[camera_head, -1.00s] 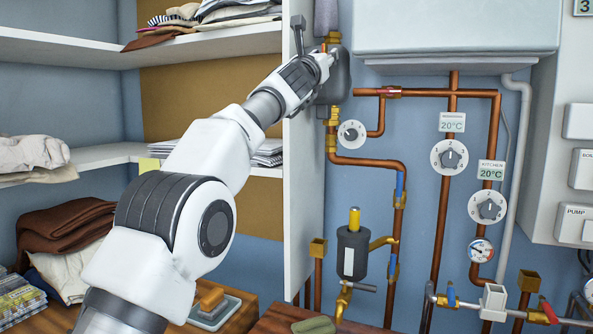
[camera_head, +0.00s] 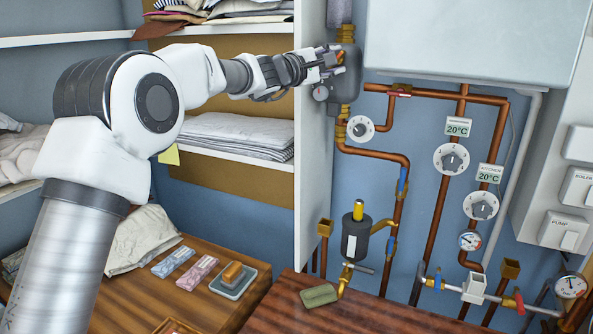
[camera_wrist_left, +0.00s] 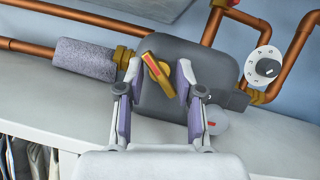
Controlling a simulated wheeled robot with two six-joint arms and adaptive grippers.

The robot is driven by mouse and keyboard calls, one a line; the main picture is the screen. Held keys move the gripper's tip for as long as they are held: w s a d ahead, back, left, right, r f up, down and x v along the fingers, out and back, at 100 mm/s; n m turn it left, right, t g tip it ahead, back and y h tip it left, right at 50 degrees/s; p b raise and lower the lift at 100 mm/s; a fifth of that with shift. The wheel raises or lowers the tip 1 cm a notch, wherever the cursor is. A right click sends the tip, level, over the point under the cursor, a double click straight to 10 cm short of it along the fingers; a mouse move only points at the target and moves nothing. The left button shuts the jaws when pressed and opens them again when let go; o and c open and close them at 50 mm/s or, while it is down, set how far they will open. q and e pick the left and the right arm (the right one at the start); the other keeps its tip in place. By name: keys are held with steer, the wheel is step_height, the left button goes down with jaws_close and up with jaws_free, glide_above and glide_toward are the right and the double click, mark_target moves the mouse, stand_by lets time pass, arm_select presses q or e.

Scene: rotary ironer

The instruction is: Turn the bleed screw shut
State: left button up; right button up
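A brass bleed screw with a red stripe (camera_wrist_left: 160,74) sticks out of a dark grey body (camera_wrist_left: 215,65) on the pipework. I take this brass piece to be the bleed screw. My left gripper (camera_wrist_left: 159,72) has its two fingers apart on either side of the screw, with a gap visible around it. In the head view my left gripper (camera_head: 334,62) is in front of the grey body (camera_head: 347,85), beside the cabinet's edge, and mostly hides the screw. My right gripper is in neither view.
A white cabinet side panel (camera_head: 311,170) stands close left of the grey body. A grey sleeve (camera_wrist_left: 85,59) covers the pipe beside it. A numbered dial (camera_head: 360,128) and copper pipes (camera_head: 375,154) are to the right. A wooden counter (camera_head: 350,318) lies below.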

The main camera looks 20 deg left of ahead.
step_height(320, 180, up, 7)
steer(key=p, duration=0.6)
arm_select(q)
steer(key=s+a+m+g+b, duration=0.1)
steer(key=s+a+m+b, duration=0.2)
steer(key=s+b, duration=0.45)
steer(key=s+f+g+y, duration=0.2)
steer(key=f+g, duration=0.2)
steer(key=f, duration=1.4)
steer(key=s+f+m+g+y, duration=0.1)
steer(key=s+f+g+y, duration=0.2)
steer(key=f, duration=1.5)
steer(key=shift+a+g+p, duration=0.25)
steer(key=shift+g+p, duration=0.15)
steer(key=shift+g, duration=0.1)
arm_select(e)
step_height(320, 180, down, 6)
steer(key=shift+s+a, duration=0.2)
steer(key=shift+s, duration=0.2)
